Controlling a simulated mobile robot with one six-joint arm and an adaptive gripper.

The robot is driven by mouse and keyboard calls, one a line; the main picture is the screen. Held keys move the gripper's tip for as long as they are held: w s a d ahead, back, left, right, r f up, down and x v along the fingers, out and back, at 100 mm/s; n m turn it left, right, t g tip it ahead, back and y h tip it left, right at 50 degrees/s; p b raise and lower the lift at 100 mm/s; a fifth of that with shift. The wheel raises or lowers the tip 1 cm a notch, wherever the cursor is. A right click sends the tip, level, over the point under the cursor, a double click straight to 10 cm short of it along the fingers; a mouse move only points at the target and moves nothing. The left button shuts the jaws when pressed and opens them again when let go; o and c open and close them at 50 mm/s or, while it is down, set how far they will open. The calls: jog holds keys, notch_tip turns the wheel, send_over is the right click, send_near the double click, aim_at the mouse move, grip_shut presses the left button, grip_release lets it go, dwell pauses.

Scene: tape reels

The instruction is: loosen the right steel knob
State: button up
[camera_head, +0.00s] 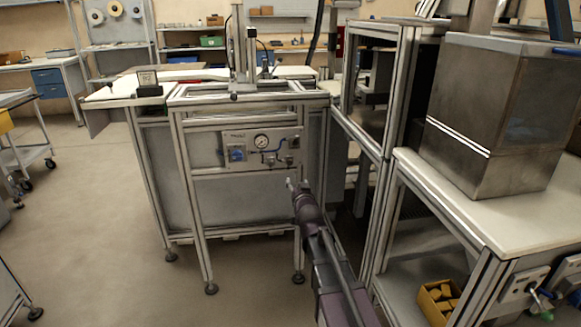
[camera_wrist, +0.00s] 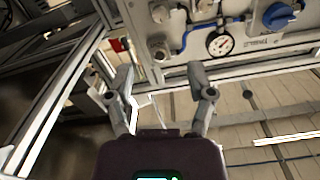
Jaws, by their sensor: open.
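The pneumatic panel (camera_head: 246,167) is on the front of the aluminium frame stand. Steel knobs sit at its right end, one low (camera_head: 289,160) and one higher (camera_head: 293,143). In the wrist view the panel appears upside down, with a steel knob (camera_wrist: 160,13) at the top and another steel fitting (camera_wrist: 158,48) nearer my fingers. I cannot tell for certain which is the right steel knob. My gripper (camera_wrist: 161,74) is open and empty, its fingers apart with nothing between them. In the head view my gripper (camera_head: 292,184) is just below the panel's right end.
A pressure gauge (camera_wrist: 219,43), blue tubing and a blue regulator knob (camera_wrist: 278,15) sit beside the knobs. A frame upright (camera_wrist: 62,88) runs close by my gripper. A workbench (camera_head: 470,215) with a metal box (camera_head: 485,120) stands at right. The floor at left is open.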

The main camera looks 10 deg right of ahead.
aim_at(290, 163)
dwell(0.3)
jog(key=w, duration=1.3)
jog(key=shift+w, duration=0.4)
grip_shut()
